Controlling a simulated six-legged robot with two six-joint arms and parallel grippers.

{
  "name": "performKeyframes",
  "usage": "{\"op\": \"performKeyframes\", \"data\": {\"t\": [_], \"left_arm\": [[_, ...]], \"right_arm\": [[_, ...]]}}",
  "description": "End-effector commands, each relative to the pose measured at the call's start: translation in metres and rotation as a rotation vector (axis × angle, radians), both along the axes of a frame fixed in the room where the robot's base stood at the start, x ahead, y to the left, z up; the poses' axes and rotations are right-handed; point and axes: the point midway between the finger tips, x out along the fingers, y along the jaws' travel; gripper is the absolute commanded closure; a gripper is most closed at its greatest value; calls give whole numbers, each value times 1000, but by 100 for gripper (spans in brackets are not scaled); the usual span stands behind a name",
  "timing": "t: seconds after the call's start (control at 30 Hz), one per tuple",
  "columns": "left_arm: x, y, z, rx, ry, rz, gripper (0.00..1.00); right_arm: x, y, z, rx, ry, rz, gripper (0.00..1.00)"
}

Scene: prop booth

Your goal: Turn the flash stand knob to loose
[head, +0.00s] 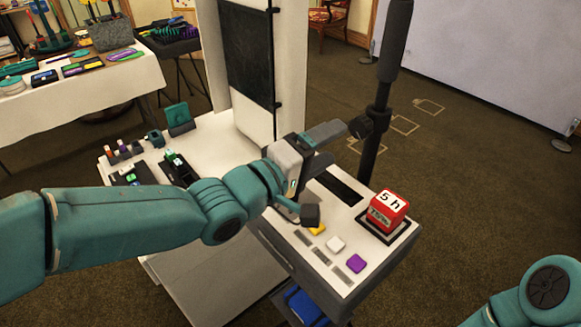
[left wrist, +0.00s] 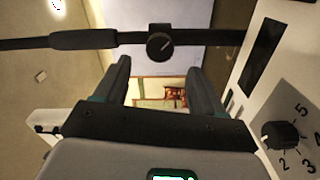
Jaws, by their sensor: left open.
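The flash stand is a black upright pole (head: 372,150) with a thick dark upper part, beyond the far edge of the white cart. Its round black knob (head: 360,127) sticks out toward my left gripper (head: 338,143). In the left wrist view the pole (left wrist: 85,40) runs sideways, and the knob (left wrist: 160,46) shows a light pointer line. My left gripper (left wrist: 158,68) is open and empty, with the knob seen in the gap near its fingertips. I cannot tell whether it touches. Only part of my right arm shows; its gripper is out of view.
The left wrist view shows a numbered dial (left wrist: 280,135). A table with props (head: 95,90) stands at the left. Carpet is open beyond the pole.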

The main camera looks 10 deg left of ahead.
Motion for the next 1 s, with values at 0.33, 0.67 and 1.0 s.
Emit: {"op": "performKeyframes", "data": {"t": [0.33,0.67,1.0], "left_arm": [[-62,46,1,-1,-1,3,31],[-74,53,0,0,2,-1,31],[-73,53,0,3,1,-1,31]], "right_arm": [[0,0,0,0,0,0,54],[0,0,1,0,0,0,54],[0,0,1,0,0,0,54]]}}
